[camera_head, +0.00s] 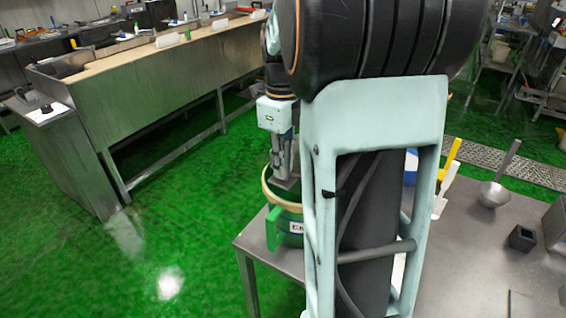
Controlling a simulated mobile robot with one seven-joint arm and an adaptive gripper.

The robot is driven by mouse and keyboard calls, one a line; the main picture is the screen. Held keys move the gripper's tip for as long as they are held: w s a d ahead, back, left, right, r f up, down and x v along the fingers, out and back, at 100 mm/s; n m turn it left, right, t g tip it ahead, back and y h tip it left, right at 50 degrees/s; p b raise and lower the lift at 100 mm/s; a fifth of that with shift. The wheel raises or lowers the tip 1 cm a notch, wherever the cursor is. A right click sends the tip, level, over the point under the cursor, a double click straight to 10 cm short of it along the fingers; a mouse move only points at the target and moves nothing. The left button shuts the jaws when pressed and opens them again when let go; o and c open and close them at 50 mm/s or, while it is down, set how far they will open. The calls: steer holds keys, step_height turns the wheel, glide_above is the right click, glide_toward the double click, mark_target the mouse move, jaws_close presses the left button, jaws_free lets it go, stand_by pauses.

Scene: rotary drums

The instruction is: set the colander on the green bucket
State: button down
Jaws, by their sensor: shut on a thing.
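The green bucket (287,238) stands at the left end of the steel table, with a white label partly in view. My arm's column hides its right side. A cream, curved rim (267,193), which looks like the colander's, shows at the level of the bucket's top. Most of the colander is hidden, and I cannot tell whether it touches the bucket. My gripper (286,181) points down inside the curve of this rim, above the bucket, and is shut on what appears to be the colander. The fingertips are hard to make out.
The steel table (450,262) carries a metal ladle-like tool (493,193) and a small dark square cup (522,238) at right. Yellow and white handles (446,178) stand beside my column. A long steel counter (165,80) lies at back left. Green floor is open at left.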

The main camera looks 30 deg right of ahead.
mark_target(283, 182)
steer(key=shift+f+b, duration=1.9)
steer(key=shift+f, duration=1.2)
steer(key=c, duration=1.8)
jaws_free()
steer(key=shift+r, duration=0.1)
step_height(283, 182, up, 12)
steer(key=shift+a+f, duration=0.1)
